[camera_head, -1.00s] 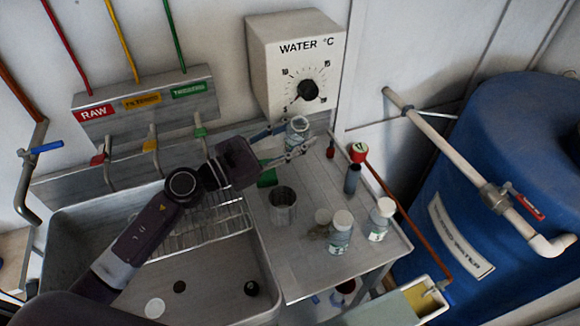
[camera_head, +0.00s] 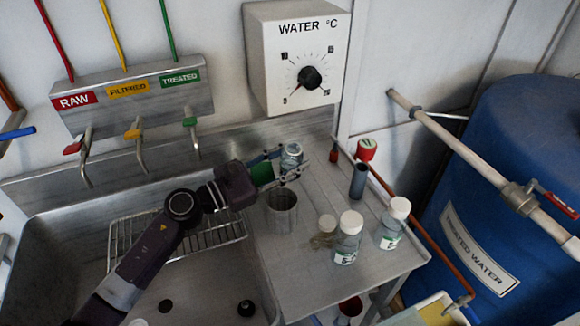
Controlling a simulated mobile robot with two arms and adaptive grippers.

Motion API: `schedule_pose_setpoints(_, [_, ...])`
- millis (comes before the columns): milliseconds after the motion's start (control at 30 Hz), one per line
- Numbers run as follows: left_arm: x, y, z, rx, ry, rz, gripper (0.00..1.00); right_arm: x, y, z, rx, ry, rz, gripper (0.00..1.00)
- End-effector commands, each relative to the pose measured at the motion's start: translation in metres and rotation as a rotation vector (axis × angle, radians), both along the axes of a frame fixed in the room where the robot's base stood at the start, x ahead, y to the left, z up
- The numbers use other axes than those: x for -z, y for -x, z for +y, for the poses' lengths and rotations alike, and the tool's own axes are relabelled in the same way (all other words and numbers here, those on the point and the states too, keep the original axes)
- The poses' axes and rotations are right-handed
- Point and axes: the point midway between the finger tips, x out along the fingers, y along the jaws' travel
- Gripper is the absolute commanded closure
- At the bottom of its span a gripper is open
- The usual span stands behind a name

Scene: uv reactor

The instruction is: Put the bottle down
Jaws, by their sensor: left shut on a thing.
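The bottle (camera_head: 291,154) is small, clear and bluish, and sits between the fingers of my left gripper (camera_head: 289,164). The gripper is shut on it, over the back part of the metal side counter (camera_head: 300,262), just behind a grey metal cup (camera_head: 282,213). The bottle looks roughly upright. The fingers hide its lower part, so I cannot tell whether its base touches the counter. My right gripper is not in view.
Two white-capped bottles (camera_head: 347,240) (camera_head: 393,225) and a small jar (camera_head: 326,229) stand at the counter's front right. The sink (camera_head: 50,255) with a wire rack (camera_head: 205,238) lies left.

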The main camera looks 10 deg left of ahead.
Motion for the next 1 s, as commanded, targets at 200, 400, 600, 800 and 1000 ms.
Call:
schedule_pose_setpoints(200, [-0.013,-0.004,0.002,0.0,0.063,0.09,0.99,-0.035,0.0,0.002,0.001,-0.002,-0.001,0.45])
schedule_pose_setpoints(400, [-0.013,-0.007,0.005,0.0,0.12,0.174,0.99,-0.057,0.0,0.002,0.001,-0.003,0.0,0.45])
schedule_pose_setpoints(600, [0.003,-0.01,0.006,0.0,0.163,0.236,0.99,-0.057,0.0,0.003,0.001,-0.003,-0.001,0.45])
schedule_pose_setpoints(800, [0.02,-0.01,0.006,0.0,0.16,0.232,0.99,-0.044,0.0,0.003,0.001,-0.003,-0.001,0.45])
schedule_pose_setpoints(1000, [0.02,-0.01,0.006,0.001,0.159,0.23,0.99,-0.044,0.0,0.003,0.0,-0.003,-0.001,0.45])
